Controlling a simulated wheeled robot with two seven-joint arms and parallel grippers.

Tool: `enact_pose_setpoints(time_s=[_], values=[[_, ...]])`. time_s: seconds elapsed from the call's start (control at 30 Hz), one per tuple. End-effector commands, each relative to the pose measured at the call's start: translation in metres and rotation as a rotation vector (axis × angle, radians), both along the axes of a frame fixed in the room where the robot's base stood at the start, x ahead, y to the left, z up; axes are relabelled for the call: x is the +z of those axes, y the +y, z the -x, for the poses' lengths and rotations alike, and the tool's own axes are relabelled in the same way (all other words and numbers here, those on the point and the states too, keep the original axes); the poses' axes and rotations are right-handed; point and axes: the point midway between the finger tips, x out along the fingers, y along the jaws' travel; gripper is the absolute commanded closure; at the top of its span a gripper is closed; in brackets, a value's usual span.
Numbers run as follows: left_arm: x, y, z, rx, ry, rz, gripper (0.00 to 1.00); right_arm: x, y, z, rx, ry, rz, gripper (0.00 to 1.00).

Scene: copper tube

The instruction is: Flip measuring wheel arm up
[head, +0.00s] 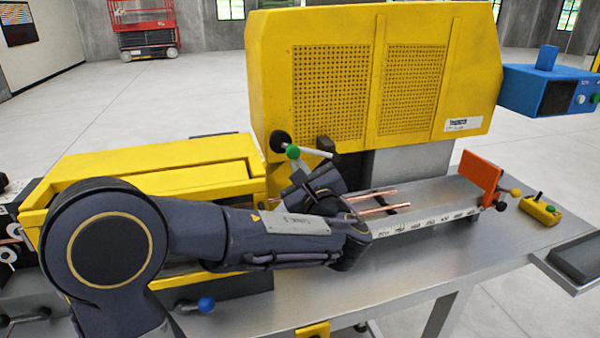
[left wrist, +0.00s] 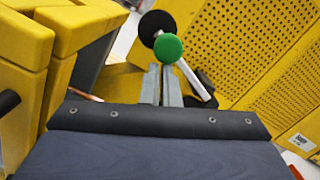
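The measuring wheel arm is a silver rod (head: 317,153) with a green knob (head: 293,152) and a black round end (head: 279,141), in front of the yellow perforated guard. In the left wrist view the green knob (left wrist: 168,47) is just beyond my fingertips, with the black end (left wrist: 157,24) behind it and the pale rod (left wrist: 194,78) slanting down right. My left gripper (head: 292,178) is below the knob in the head view. Its two grey fingers (left wrist: 161,70) are close together with nothing visible between them. Whether the tips touch the knob is unclear. My right gripper is not in view.
The yellow guard (head: 340,90) stands behind the arm, and a yellow housing (head: 160,165) lies left. Copper tubes (head: 375,202) lie over the bench by a ruler scale (head: 425,225). An orange plate (head: 481,176) and a blue box (head: 545,90) are right.

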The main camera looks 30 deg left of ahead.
Motion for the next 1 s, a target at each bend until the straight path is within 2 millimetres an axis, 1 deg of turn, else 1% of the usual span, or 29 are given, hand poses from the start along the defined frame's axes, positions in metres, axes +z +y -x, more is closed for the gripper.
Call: enact_pose_setpoints(time_s=[0.03,0.17,0.67,0.77,0.83,1.0], values=[[0.003,0.002,0.001,0.008,-0.005,0.000,1.00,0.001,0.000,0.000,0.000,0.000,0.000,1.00],[0.005,0.002,0.001,0.009,-0.005,0.001,1.00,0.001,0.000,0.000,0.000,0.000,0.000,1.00],[0.005,0.003,0.001,0.011,-0.007,0.000,1.00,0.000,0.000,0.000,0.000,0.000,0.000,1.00],[-0.003,0.001,-0.001,0.010,-0.006,0.000,1.00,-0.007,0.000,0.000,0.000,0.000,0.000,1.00],[-0.013,-0.001,-0.004,0.008,-0.005,0.000,1.00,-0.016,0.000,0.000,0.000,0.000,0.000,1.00],[-0.051,-0.010,-0.014,0.002,0.000,0.000,1.00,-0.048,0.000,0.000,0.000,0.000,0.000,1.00]])
